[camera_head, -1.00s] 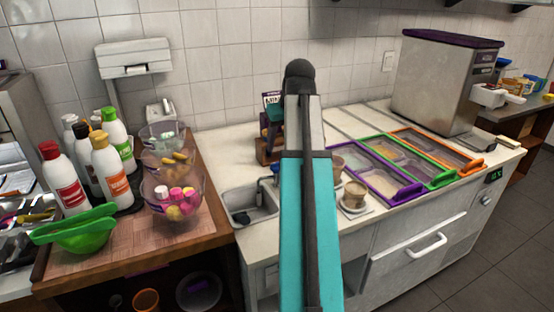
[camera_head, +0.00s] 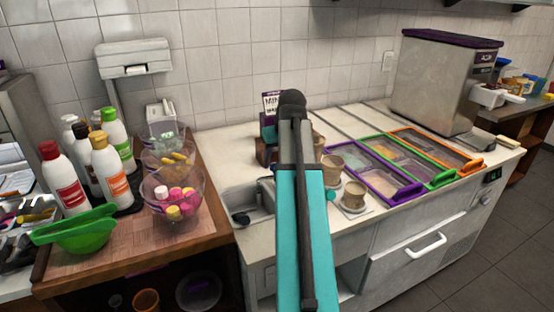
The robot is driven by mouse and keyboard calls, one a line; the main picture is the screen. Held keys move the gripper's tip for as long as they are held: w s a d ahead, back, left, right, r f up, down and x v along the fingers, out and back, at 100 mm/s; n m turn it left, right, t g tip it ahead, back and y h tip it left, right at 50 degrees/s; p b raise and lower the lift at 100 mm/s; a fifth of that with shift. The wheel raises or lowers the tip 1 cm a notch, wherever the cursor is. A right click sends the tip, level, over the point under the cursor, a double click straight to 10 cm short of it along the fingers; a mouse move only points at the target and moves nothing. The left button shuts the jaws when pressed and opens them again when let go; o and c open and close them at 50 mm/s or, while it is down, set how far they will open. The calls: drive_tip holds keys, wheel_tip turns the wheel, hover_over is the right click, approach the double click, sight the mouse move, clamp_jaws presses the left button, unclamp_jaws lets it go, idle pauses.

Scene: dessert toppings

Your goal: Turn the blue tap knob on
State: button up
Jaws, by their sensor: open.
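My teal and dark arm rises through the middle of the head view and covers the area at the right side of the small sink (camera_head: 232,198). The gripper at its end cannot be made out; it is hidden behind the arm. The blue tap knob is not visible now, and neither is the tap. The part of the counter right of the basin is behind my arm. A small teal piece shows just right of the arm, by the cups; I cannot tell what it belongs to.
Cups (camera_head: 354,195) stand right of my arm, before lidded topping trays with a purple frame (camera_head: 408,195). A dark stand with a sign (camera_head: 270,104) is behind the arm. Bowls of sweets (camera_head: 174,198) and sauce bottles (camera_head: 64,180) crowd the wooden counter at left.

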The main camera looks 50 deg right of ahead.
drive_tip(key=c, duration=1.1)
drive_tip(key=shift+a+r+m+p, duration=0.1)
drive_tip(key=shift+m+p, duration=0.3)
drive_tip(key=m+h+p, duration=0.1)
drive_tip(key=m+p, duration=0.1)
drive_tip(key=shift+w+a+m+g, duration=0.1)
drive_tip(key=shift+m+g, duration=0.3)
drive_tip(key=m+p, duration=0.1)
drive_tip(key=m+g+h+p, duration=0.1)
drive_tip(key=m, duration=0.1)
drive_tip(key=m+p, duration=0.1)
drive_tip(key=shift+w+a+m, duration=0.1)
drive_tip(key=shift+w+m, duration=0.15)
drive_tip(key=shift+m, duration=0.15)
drive_tip(key=m, duration=0.1)
drive_tip(key=m+g+p, duration=0.1)
drive_tip(key=m, duration=0.1)
drive_tip(key=m+g, duration=0.1)
drive_tip(key=shift+w+m+h, duration=0.25)
drive_tip(key=shift+m+h, duration=0.05)
drive_tip(key=shift+h, duration=0.1)
drive_tip(key=m+g, duration=0.2)
drive_tip(key=m, duration=0.2)
drive_tip(key=shift+w+m+p, duration=0.15)
drive_tip(key=shift+m+p, duration=0.25)
drive_tip(key=shift+y, duration=0.3)
